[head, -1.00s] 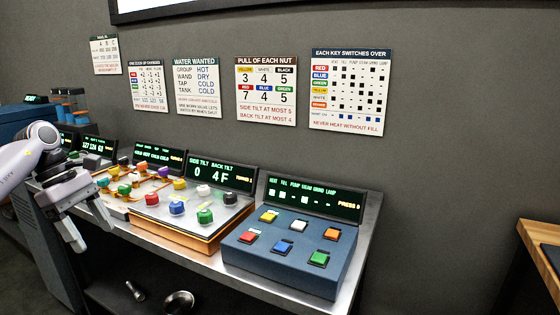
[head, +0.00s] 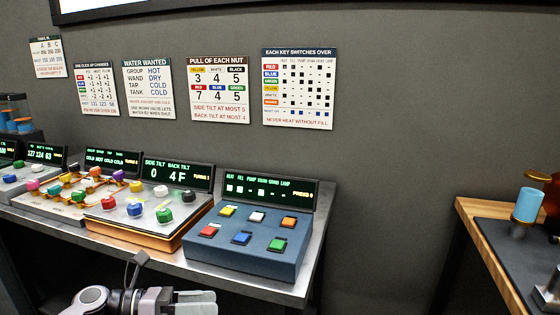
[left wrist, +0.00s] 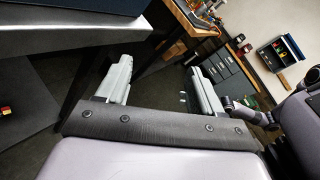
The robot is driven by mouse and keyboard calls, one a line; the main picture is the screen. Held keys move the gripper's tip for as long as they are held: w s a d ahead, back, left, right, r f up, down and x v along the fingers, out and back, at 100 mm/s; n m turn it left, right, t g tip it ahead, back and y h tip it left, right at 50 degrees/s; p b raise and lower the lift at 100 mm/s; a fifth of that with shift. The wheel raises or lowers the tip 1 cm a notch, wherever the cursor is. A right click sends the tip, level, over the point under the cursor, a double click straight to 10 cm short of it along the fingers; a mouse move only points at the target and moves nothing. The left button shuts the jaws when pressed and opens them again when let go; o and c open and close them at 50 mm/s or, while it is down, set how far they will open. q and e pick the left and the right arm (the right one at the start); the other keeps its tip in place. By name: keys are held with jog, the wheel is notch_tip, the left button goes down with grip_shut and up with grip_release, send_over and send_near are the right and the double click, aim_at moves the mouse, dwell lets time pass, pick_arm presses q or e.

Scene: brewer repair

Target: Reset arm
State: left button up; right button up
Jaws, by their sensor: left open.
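My left gripper shows at the bottom of the head view (head: 190,300), below the counter's front edge and apart from the consoles. Its two pale fingers are spread wide in the left wrist view (left wrist: 164,88), with nothing between them. The gap looks out on the floor and furniture beyond. My right gripper cannot be made out in either view; grey arm links show at the right of the left wrist view.
A blue key console (head: 245,245), a nut console (head: 140,212) and a valve board (head: 60,204) stand on the metal counter (head: 318,215). A wooden bench (head: 490,235) with a blue cylinder (head: 527,204) stands at the right. Open floor lies between counter and bench.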

pick_arm(q)
jog(key=s+a+f+m+t+y, duration=0.2)
jog(key=s+f+m+t+y, duration=0.1)
jog(key=s+f+m+y, duration=0.4)
jog(key=s+a+f+m+t+y, duration=0.2)
jog(key=s+f+m+y, duration=0.4)
jog(key=s+f+m, duration=0.8)
jog(key=s+m+t, duration=0.1)
jog(key=m, duration=0.7)
jog(key=shift+a+f+y, duration=0.2)
jog(key=shift+a+y, duration=0.15)
jog(key=shift+y, duration=0.05)
jog(key=shift+t, duration=0.3)
jog(key=c, duration=0.4)
jog(key=shift+c, duration=0.3)
